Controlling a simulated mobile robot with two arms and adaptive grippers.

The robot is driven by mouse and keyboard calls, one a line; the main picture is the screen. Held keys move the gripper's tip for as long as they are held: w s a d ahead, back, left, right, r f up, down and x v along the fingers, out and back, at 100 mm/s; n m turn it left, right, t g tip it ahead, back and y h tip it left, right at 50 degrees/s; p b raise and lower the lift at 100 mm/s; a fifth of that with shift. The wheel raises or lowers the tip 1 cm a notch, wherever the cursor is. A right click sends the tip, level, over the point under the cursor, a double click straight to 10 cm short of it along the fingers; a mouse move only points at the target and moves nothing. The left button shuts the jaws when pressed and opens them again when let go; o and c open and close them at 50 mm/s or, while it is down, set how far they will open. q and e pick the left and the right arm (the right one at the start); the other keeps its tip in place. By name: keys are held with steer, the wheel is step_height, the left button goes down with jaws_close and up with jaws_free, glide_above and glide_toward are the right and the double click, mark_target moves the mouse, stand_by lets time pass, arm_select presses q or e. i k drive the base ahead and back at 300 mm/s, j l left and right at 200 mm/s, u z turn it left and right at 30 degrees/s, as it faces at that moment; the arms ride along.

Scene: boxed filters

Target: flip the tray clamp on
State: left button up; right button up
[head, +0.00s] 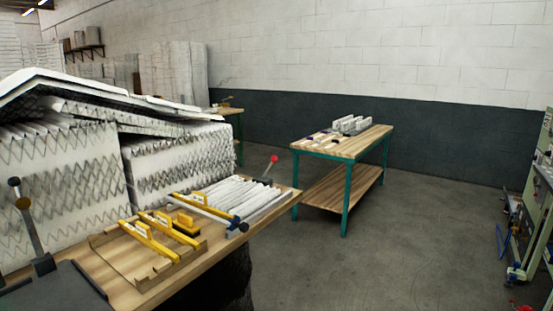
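A wooden workbench (270,210) runs in from the lower left. A tray of white pleated filter strips (250,193) lies at its far right end. A metal bar (203,208) lies across the tray's near side, with a dark knob (243,227) at its right end. A lever with a red ball (273,159) stands tilted up at the tray's far edge; it looks like the tray clamp's handle. I cannot tell whether the clamp presses on the tray. Neither of my grippers shows in the head view.
A wooden rack with yellow-handled tools (150,240) sits on the bench. Large stacked pleated filters (70,170) fill its left side. A dark fixture with a knobbed lever (32,235) is at lower left. A second bench (350,145) stands behind, with open floor (400,250) around it.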

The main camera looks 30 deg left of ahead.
mark_target(274, 158)
steer(key=u, duration=0.65)
steer(key=i+l+u, duration=0.15)
steer(key=i+u, duration=0.2)
steer(key=i+l+u, duration=0.75)
steer(key=i+l, duration=0.75)
steer(key=l, duration=0.25)
steer(key=u, duration=0.05)
